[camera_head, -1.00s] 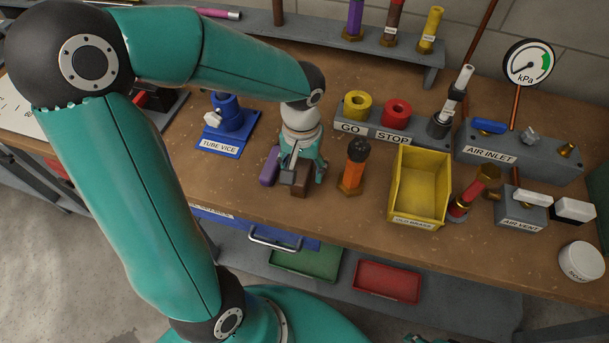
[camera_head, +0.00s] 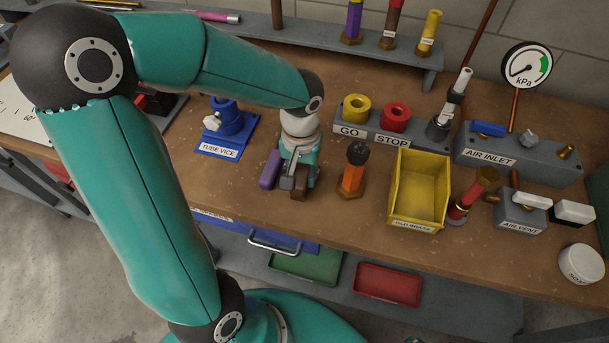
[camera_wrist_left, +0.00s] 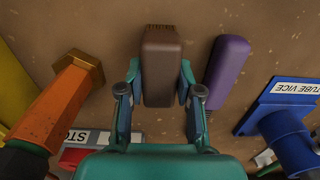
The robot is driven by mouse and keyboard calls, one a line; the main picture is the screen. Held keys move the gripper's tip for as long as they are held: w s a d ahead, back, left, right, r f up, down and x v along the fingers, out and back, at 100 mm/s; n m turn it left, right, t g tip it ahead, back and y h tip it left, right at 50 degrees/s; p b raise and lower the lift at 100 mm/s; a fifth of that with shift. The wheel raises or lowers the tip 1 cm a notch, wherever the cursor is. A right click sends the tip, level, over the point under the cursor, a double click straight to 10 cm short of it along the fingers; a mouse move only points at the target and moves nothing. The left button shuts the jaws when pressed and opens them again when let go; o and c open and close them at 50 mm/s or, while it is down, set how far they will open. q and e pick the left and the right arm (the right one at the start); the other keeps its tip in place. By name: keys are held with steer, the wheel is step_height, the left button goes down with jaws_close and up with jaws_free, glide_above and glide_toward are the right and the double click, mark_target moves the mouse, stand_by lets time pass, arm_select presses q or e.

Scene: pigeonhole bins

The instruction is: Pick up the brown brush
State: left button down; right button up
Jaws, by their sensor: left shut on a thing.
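The brown brush (camera_head: 299,192) is on the bench under my left gripper (camera_head: 297,178), partly hidden by it in the head view. In the left wrist view the brown brush (camera_wrist_left: 161,62) is a brown block with short bristles at its far end. My left gripper (camera_wrist_left: 160,85) is shut on it, with one finger on each long side. I cannot tell whether the brush is clear of the bench top. My right gripper is not in view.
A purple brush (camera_head: 269,169) lies close beside the brown one. An orange fitting (camera_head: 353,172) stands to the right, then a yellow bin (camera_head: 419,216). The blue tube vice (camera_head: 228,128) is behind left. The bench's front edge is near, with a blue drawer below.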

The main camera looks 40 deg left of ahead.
mark_target(302, 172)
arm_select(q)
step_height(302, 172, up, 20)
steer(key=p, duration=0.1)
stand_by(0.5)
steer(key=c, duration=1.5)
jaws_free()
steer(key=shift+c, duration=1.3)
